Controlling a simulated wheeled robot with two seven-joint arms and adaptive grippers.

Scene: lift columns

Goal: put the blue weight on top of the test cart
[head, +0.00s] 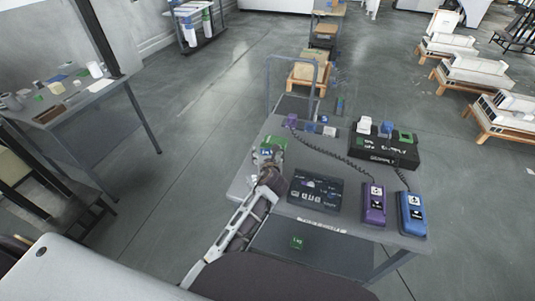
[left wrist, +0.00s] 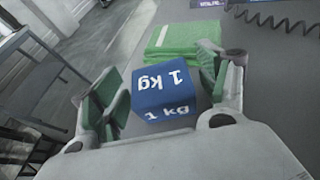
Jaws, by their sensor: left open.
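The blue weight (left wrist: 164,93), a cube marked "1 kg", sits between the spread fingers of my left gripper (left wrist: 170,100) in the left wrist view. It appears to rest on the grey top of the test cart, beside a folded green cloth (left wrist: 182,42). In the head view my left gripper (head: 268,156) is over the left part of the test cart (head: 248,183) and mostly covers the blue weight (head: 265,152). My left gripper is open; whether a finger touches the cube I cannot tell. My right gripper is not in view.
The cart carries a dark panel (head: 316,190), a black box (head: 383,150), and purple (head: 374,204) and blue (head: 411,213) handheld units on coiled cables. A green weight (head: 297,242) is on the lower shelf. A cluttered table (head: 75,105) stands left, with clear floor between.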

